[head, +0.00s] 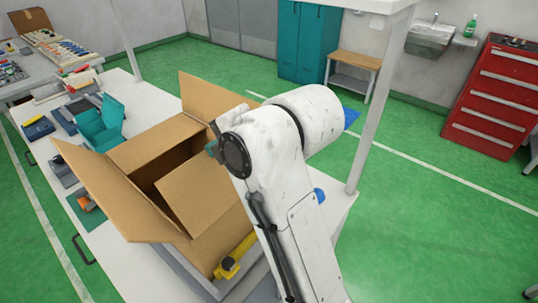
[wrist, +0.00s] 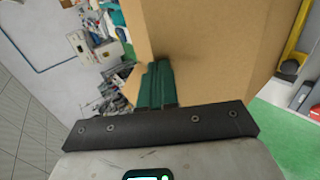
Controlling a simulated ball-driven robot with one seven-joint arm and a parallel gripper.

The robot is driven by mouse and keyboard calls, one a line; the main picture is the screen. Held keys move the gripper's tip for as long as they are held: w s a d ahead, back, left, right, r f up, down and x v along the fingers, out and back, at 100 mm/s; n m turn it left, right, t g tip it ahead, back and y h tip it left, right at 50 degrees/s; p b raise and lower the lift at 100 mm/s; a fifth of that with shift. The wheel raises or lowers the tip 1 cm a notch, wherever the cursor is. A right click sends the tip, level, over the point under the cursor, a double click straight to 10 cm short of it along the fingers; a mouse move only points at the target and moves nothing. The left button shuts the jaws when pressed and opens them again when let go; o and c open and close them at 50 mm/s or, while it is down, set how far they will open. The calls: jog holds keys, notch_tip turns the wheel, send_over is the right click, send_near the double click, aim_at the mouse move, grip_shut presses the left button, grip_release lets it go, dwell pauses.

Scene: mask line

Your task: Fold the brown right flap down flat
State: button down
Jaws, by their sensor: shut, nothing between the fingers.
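An open brown cardboard box (head: 222,238) stands on the white table. A brown flap (head: 200,188) on its right side leans inward over the dark opening, tilted and not flat. I take this as the right flap. My gripper (head: 211,148) is partly hidden behind my white arm, at the far upper edge of this flap. In the wrist view the green fingers (wrist: 155,82) are shut together and empty, against or very close to a brown cardboard panel (wrist: 215,50). I cannot tell whether they touch it.
Other box flaps stand out at the left (head: 110,190) and the back right (head: 215,97). A teal bin (head: 98,125) and small items lie on the table to the left. A white post (head: 378,100) rises at the table's right. A yellow part (head: 233,258) sits beside the box.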

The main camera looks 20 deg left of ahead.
jog(key=w+a+f+g+h, duration=0.1)
jog(key=w+a+f+h, duration=0.1)
jog(key=a+f, duration=0.5)
jog(key=shift+w+f+h+p, duration=0.3)
jog(key=shift+f+h+p, duration=0.05)
jog(key=shift+f+h, duration=0.25)
jog(key=shift+a, duration=0.1)
dwell(0.6)
